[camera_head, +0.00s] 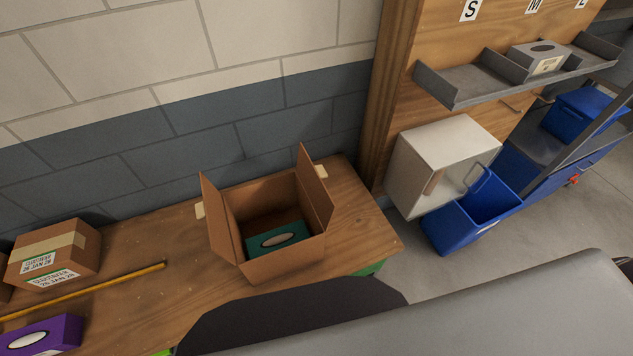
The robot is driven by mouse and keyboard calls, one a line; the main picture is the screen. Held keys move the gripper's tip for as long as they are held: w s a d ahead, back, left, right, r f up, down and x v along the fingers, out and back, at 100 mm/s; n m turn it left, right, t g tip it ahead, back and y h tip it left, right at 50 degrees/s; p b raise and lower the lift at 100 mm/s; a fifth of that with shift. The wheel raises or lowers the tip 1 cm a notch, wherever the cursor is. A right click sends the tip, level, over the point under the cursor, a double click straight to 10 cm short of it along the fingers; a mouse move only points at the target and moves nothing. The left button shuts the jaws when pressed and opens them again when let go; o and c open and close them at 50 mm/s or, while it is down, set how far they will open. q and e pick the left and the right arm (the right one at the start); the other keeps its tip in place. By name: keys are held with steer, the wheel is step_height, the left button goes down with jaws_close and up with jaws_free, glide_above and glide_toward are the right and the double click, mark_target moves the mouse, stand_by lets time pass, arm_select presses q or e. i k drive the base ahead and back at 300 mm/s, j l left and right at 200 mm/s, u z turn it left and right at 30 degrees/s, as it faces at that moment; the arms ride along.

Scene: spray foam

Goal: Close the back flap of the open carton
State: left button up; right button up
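The open carton (289,262) stands on the wooden workbench against the wall. Its left flap (219,216) and right flap (316,188) stand up, leaning outward. No back flap stands up above the carton's rear edge, and I cannot tell how it lies. A teal tissue box (278,238) with an oval opening lies inside the carton. Neither of my grippers is in view.
A taped, labelled carton (54,255), a yellow stick (95,288) and a purple tissue box (42,336) lie on the workbench (180,285) to the left. Right of the bench are a white cabinet (452,149), a blue bin (470,222) and a grey shelf (480,82).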

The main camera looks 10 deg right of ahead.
mark_target(311, 175)
steer(key=l+u, duration=0.2)
steer(key=l, duration=0.2)
steer(key=l+u, duration=0.25)
steer(key=l, duration=0.2)
steer(key=k+l+u, duration=0.2)
steer(key=l, duration=0.2)
steer(key=l+u, duration=0.25)
steer(key=l, duration=0.15)
steer(key=k+l+u, duration=0.2)
steer(key=l, duration=0.15)
steer(key=k+l+u, duration=0.1)
steer(key=l+u, duration=0.15)
steer(key=k+j+u, duration=0.1)
steer(key=k, duration=0.55)
